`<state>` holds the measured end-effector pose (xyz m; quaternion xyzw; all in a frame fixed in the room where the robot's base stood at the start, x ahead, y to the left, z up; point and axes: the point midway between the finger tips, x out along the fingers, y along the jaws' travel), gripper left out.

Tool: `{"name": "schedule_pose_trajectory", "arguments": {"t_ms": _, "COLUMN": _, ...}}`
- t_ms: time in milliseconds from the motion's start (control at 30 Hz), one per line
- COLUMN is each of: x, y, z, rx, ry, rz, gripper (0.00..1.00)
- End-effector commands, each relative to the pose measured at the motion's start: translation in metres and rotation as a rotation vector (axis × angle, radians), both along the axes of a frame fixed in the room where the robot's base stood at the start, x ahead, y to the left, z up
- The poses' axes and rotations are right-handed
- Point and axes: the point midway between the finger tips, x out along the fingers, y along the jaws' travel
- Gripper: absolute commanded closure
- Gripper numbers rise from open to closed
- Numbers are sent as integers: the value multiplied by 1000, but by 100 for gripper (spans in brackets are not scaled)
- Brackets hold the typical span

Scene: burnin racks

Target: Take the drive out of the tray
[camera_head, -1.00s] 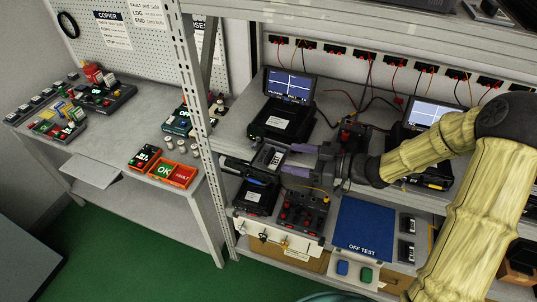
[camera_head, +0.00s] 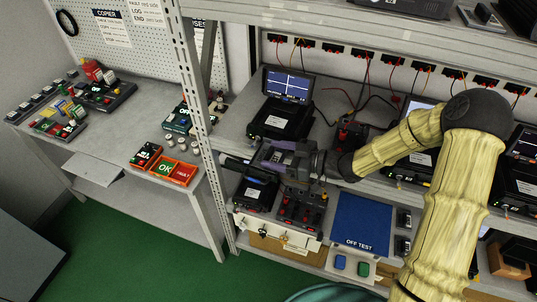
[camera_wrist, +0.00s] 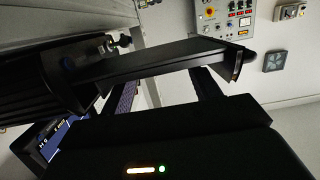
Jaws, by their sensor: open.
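My gripper (camera_head: 262,157) reaches left over the front edge of the shelf, with its jaws open. It is in front of and just below the black tray unit (camera_head: 279,119), which has a white label. The gripper hides much of the labelled black box (camera_head: 252,160) at its fingers, so I cannot tell whether they touch it or whether it is the drive. In the wrist view, a dark box (camera_wrist: 185,140) with an orange bar light and a green light fills the bottom, close to the camera. A dark bar (camera_wrist: 165,60) crosses above it.
A screen (camera_head: 288,84) stands behind the tray unit. Below the gripper are another black unit (camera_head: 256,193) and a red-button panel (camera_head: 301,208). A blue OFF TEST mat (camera_head: 362,222) lies to the right. A metal upright (camera_head: 196,110) stands close on the left.

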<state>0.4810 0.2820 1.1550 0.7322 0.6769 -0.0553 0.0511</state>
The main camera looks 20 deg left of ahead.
Motion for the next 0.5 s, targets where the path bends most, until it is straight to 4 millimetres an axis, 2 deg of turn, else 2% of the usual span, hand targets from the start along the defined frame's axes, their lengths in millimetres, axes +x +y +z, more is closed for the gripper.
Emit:
{"name": "schedule_pose_trajectory", "arguments": {"t_ms": 400, "x": 0, "y": -1, "z": 0, "rx": 0, "ry": 0, "rz": 0, "gripper": 38}}
{"name": "schedule_pose_trajectory", "arguments": {"t_ms": 500, "x": 0, "y": -1, "z": 0, "rx": 0, "ry": 0, "rz": 0, "gripper": 58}}
